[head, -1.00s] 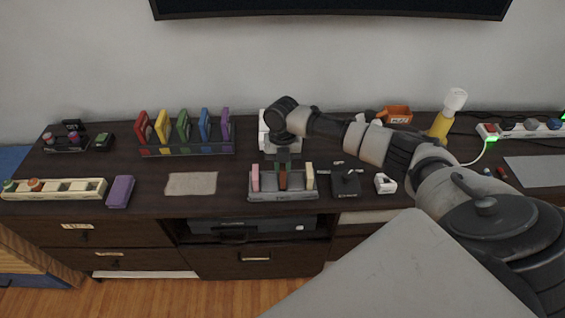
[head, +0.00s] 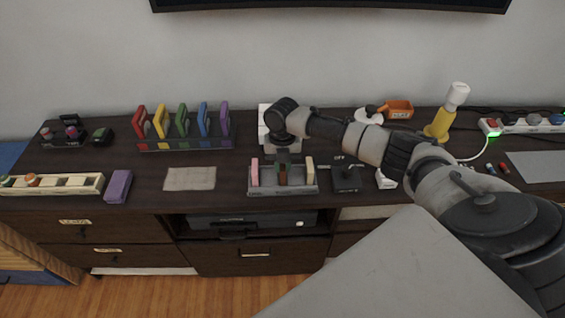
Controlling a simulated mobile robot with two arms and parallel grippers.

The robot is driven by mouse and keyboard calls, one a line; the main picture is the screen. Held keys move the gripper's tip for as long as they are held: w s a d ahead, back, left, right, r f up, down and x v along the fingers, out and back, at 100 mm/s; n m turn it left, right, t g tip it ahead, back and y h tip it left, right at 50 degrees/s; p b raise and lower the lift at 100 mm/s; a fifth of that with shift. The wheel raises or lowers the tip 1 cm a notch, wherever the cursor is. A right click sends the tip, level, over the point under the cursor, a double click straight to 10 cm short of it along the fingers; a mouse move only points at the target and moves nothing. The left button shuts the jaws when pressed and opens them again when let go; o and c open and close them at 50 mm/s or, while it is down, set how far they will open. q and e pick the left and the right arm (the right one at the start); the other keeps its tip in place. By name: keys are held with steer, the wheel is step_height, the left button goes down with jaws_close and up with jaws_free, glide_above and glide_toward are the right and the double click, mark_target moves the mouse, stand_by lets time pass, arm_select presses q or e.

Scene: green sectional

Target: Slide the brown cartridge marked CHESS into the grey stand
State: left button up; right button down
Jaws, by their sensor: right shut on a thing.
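The grey stand (head: 283,190) sits near the front edge of the dresser top, below the centre of the head view. A pink cartridge (head: 255,173) stands upright at its left and a cream one (head: 309,170) at its right. The brown cartridge (head: 283,177) is upright between them, at the stand's middle. My right gripper (head: 283,165) points down from above and is shut on the brown cartridge, covering much of it. The CHESS marking cannot be read, and how deep the cartridge sits in the stand is hard to tell. My left gripper is not in view.
A black switch box (head: 345,180) stands close right of the stand. A grey mat (head: 190,178) lies to the left, with free room around it. A rack of coloured cartridges (head: 186,146) is behind left.

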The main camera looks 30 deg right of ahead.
steer(key=shift+f+b, duration=0.35)
steer(key=shift+f, duration=0.25)
steer(key=c, duration=1)
jaws_free()
steer(key=shift+r, duration=0.1)
steer(key=shift+r, duration=0.1)
steer(key=r, duration=0.7)
steer(key=w+r, duration=0.1)
steer(key=r, duration=0.2)
steer(key=shift+d+r+b, duration=0.25)
steer(key=shift+d+b, duration=0.05)
steer(key=shift+b, duration=0.1)
